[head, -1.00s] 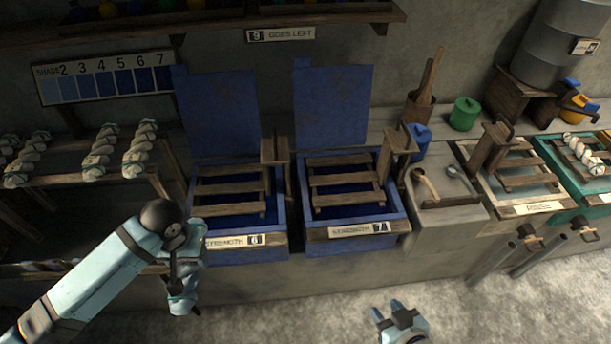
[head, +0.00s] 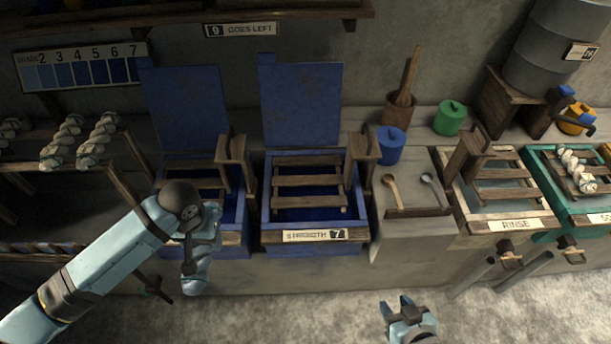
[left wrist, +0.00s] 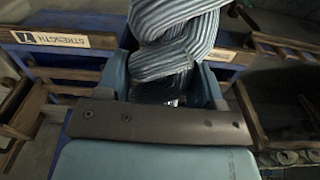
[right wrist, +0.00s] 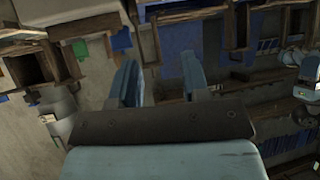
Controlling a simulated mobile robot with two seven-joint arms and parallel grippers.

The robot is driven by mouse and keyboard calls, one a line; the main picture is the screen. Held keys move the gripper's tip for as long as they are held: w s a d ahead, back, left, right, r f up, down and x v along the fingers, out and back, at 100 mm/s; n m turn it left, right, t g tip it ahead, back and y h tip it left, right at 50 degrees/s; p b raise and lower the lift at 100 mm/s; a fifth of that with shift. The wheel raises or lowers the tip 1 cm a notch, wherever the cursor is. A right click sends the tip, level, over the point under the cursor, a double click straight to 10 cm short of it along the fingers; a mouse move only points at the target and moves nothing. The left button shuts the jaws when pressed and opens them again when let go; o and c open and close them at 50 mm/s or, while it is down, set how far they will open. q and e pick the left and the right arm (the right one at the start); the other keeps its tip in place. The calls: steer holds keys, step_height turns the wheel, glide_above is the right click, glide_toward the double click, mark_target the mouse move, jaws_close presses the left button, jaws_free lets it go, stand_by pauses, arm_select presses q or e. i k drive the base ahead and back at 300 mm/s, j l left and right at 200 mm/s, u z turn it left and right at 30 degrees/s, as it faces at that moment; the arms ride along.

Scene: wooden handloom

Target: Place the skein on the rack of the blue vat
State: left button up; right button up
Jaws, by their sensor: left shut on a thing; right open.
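Two blue vats stand side by side, each with a raised lid and a slatted wooden rack across its top. The right one (head: 264,214), labelled 7, has a clear, empty rack (head: 308,198). The left one (head: 160,176) is partly hidden behind my left arm. My left gripper (left wrist: 170,92) is shut on a twisted, striped grey-white skein (left wrist: 172,40). My right gripper (head: 397,304) is open and empty, low over the floor.
White skeins (head: 65,142) lie on a wooden stand at left. A stone counter with two ladles (head: 392,188), a rinse vat (head: 510,224) and a teal vat (head: 540,160) bearing a skein (head: 576,172) lie to the right. Wooden posts (head: 362,152) rise beside the racks.

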mark_target(290, 181)
steer(key=i+l, duration=0.35)
steer(key=l, duration=0.15)
steer(key=i+l, duration=0.35)
steer(key=l, duration=0.15)
